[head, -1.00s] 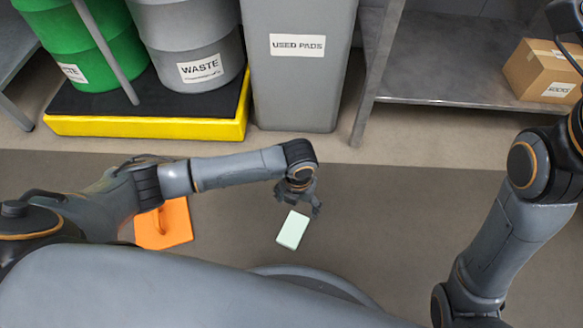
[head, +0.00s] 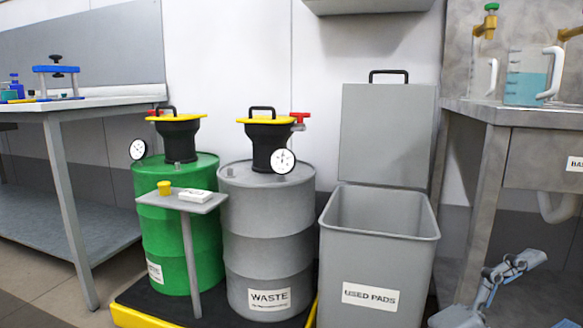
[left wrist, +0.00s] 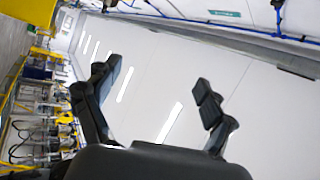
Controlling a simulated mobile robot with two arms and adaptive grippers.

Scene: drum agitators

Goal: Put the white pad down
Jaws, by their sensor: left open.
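My left gripper (left wrist: 155,77) is open in the left wrist view, its two dark fingers spread with nothing between them. It faces a pale ceiling with lights. The left gripper does not show in the head view. The pale pad from the earlier head frame is not visible now. A small white block (head: 194,195) lies on the grey stand (head: 208,204) in front of the drums; I cannot tell whether it is a pad. An arm part (head: 500,280) shows at the lower right of the head view, perhaps my right arm; its jaws cannot be made out.
The grey USED PADS bin (head: 415,262) stands with its lid (head: 385,130) raised. A grey WASTE drum (head: 265,225) and a green drum (head: 145,235) stand on a black and yellow pallet. Benches flank both sides. A yellow cup (head: 164,187) is on the stand.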

